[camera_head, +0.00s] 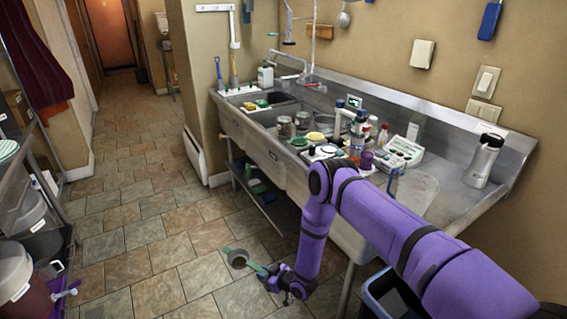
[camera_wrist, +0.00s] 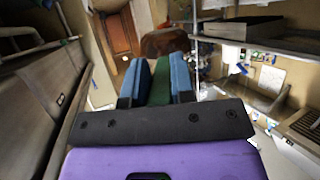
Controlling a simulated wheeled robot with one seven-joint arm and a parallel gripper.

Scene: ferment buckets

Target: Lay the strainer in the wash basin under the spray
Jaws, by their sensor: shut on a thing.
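My gripper (camera_head: 272,277) is shut on the green handle of the strainer (camera_head: 237,258). It holds the strainer over the tiled floor, lower than the counter and in front of it. In the wrist view, the green handle lies between the two blue fingers of my gripper (camera_wrist: 162,62). The strainer's round brownish bowl (camera_wrist: 165,42) sticks out beyond the fingertips. The wash basin (camera_head: 268,108) is at the far left end of the steel counter, with the spray tap (camera_head: 290,62) above it. The basin's bottom is hidden from this angle.
The steel counter (camera_head: 440,205) carries jars, bottles and a scale-like device crowded in its middle. A steel flask (camera_head: 483,160) stands at its right. A dark bin (camera_head: 388,295) is below. Shelves with buckets (camera_head: 22,215) line the left. The floor between is clear.

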